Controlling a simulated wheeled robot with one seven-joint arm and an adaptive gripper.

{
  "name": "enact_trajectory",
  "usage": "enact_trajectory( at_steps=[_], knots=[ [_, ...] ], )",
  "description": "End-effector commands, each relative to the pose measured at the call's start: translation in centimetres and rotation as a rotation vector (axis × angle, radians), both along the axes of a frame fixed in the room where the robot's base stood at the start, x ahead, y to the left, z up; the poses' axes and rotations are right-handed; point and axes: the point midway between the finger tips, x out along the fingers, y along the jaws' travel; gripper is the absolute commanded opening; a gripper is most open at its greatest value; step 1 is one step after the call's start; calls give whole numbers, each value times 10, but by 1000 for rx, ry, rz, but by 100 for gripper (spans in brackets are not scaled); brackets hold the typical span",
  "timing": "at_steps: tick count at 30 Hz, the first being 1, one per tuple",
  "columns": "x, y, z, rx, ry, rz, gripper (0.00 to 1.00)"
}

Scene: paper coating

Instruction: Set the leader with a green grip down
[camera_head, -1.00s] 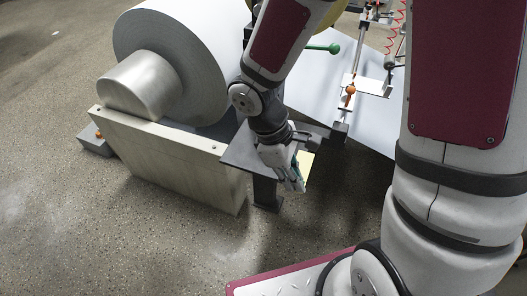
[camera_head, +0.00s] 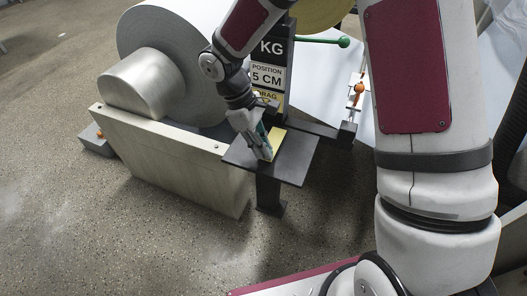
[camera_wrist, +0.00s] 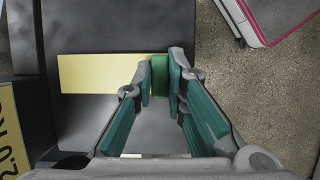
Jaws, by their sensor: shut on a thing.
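The leader is a flat pale yellow strip (camera_wrist: 100,73) with a green grip (camera_wrist: 160,76) at its right end in the wrist view. My gripper (camera_wrist: 161,84) is shut on the green grip, one finger on each side. In the head view my gripper (camera_head: 265,152) points down over a small dark shelf (camera_head: 298,165), and part of the yellow strip (camera_head: 276,139) shows beside the fingers. The strip lies flat above or on the shelf; I cannot tell whether it touches. The green grip is mostly hidden in the head view.
A large paper roll (camera_head: 175,60) on a pale stand (camera_head: 165,155) is left of the shelf. A dark sign panel (camera_head: 270,75) rises behind the shelf. A green-knobbed lever (camera_head: 343,42) is further back. Floor is open in front.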

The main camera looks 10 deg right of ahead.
Motion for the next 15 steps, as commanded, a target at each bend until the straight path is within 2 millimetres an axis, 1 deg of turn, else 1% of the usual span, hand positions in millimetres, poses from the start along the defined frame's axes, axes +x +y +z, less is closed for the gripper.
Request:
enact_trajectory(
  at_steps=[1,3,9,14,15],
  knots=[
    [0,0,-10,0,2,1,0],
    [0,0,-14,-1,1,0,0],
    [0,0,-12,-1,-1,0,0],
    [0,0,-16,-1,0,0,0],
    [0,0,-16,-1,-1,0,17]
  ],
)
